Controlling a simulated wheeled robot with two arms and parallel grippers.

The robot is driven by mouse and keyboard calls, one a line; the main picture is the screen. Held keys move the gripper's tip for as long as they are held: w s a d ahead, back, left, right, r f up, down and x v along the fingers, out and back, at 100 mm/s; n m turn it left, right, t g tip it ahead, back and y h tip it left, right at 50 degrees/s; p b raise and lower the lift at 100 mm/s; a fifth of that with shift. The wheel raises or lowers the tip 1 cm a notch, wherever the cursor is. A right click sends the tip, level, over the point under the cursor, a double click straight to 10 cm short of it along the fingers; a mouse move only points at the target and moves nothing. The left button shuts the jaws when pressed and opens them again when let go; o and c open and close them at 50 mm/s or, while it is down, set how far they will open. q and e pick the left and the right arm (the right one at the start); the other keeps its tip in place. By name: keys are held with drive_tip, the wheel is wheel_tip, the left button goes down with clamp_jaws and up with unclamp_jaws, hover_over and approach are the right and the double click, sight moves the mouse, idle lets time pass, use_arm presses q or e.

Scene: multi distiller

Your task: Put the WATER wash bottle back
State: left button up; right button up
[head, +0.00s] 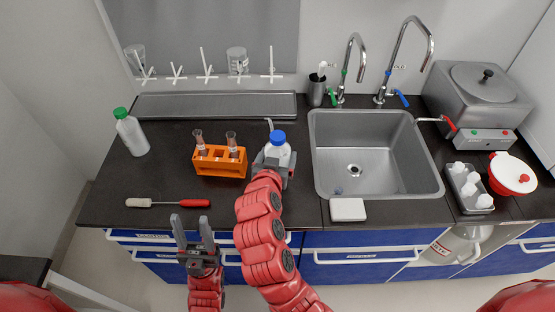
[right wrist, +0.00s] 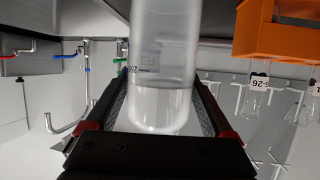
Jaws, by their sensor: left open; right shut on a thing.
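The wash bottle (head: 280,151) is translucent white with a blue cap and a bent spout. It stands out upright at the middle of the bench, just right of the orange rack. My right gripper (head: 271,166) is shut on it. In the right wrist view the bottle (right wrist: 163,55) sits between the two fingers of the right gripper (right wrist: 160,105), with part of its lettering visible. Whether its base touches the bench I cannot tell. My left gripper (head: 193,222) is open and empty, near the front edge of the bench.
The orange rack (head: 219,163) with tubes stands close left of the bottle; the sink (head: 375,180) is close right. A green-capped bottle (head: 131,134) stands at far left. A red-handled tool (head: 180,203) lies in front. A metal tray (head: 215,104) lies behind under a peg rack.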

wheel_tip(320, 180, down, 2)
drive_tip(key=shift+f+p, duration=0.15)
drive_tip(key=shift+p, duration=0.15)
drive_tip(key=shift+s+f, duration=0.1)
drive_tip(key=shift+f, duration=0.1)
drive_tip(key=shift+f+b, duration=0.2)
drive_tip(key=shift+b, duration=0.15)
drive_tip(key=o, duration=0.7)
drive_tip(key=shift+r, duration=0.1)
drive_tip(key=shift+r+p, duration=0.2)
drive_tip(key=shift+p, duration=0.25)
drive_tip(key=b+v, duration=0.3)
drive_tip(key=v, duration=0.9)
